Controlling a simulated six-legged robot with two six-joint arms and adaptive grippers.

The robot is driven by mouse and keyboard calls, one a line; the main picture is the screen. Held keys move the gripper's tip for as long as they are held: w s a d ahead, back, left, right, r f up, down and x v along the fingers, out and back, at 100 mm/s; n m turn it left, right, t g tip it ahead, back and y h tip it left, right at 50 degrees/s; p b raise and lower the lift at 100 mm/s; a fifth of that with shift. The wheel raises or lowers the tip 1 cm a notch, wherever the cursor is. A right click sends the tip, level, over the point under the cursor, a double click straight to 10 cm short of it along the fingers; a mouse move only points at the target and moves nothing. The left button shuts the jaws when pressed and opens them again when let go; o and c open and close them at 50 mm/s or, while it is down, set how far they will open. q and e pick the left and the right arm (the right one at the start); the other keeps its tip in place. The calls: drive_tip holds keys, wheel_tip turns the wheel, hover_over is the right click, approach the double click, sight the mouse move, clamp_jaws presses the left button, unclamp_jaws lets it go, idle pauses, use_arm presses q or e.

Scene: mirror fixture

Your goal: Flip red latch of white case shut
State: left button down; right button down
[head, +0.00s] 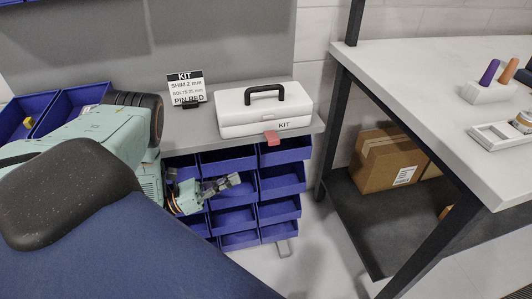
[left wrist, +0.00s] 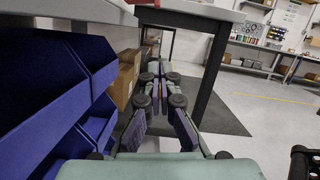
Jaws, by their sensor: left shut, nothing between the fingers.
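The white case (head: 240,108) sits on the grey shelf in the head view, lid down, with a black handle (head: 265,93) on top and "KIT" on its front. The red latch (head: 271,138) sticks out low from the case's front, at the shelf edge. Whether it touches the lid's rim I cannot tell. My left gripper (head: 235,181) is below the shelf, in front of the blue bins, lower and left of the latch and apart from it. Its fingers are together and empty, also in the left wrist view (left wrist: 161,88). My right gripper is not in view.
Blue bins (head: 235,218) fill the rack under the shelf (head: 190,143), close behind my left gripper. A sign (head: 186,88) stands left of the case. A white table (head: 430,75) with dark legs is at the right, a cardboard box (head: 385,162) beneath it. Open floor lies between.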

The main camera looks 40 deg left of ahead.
sight(272, 138)
use_arm(q)
drive_tip(key=shift+w, duration=0.1)
drive_tip(key=w+d+r+p, duration=0.5)
drive_tip(key=w+r, duration=0.1)
drive_tip(key=w, duration=0.2)
drive_tip(key=shift+d, duration=0.25)
idle(0.5)
drive_tip(key=shift+w, duration=0.1)
drive_tip(key=shift+r, duration=0.1)
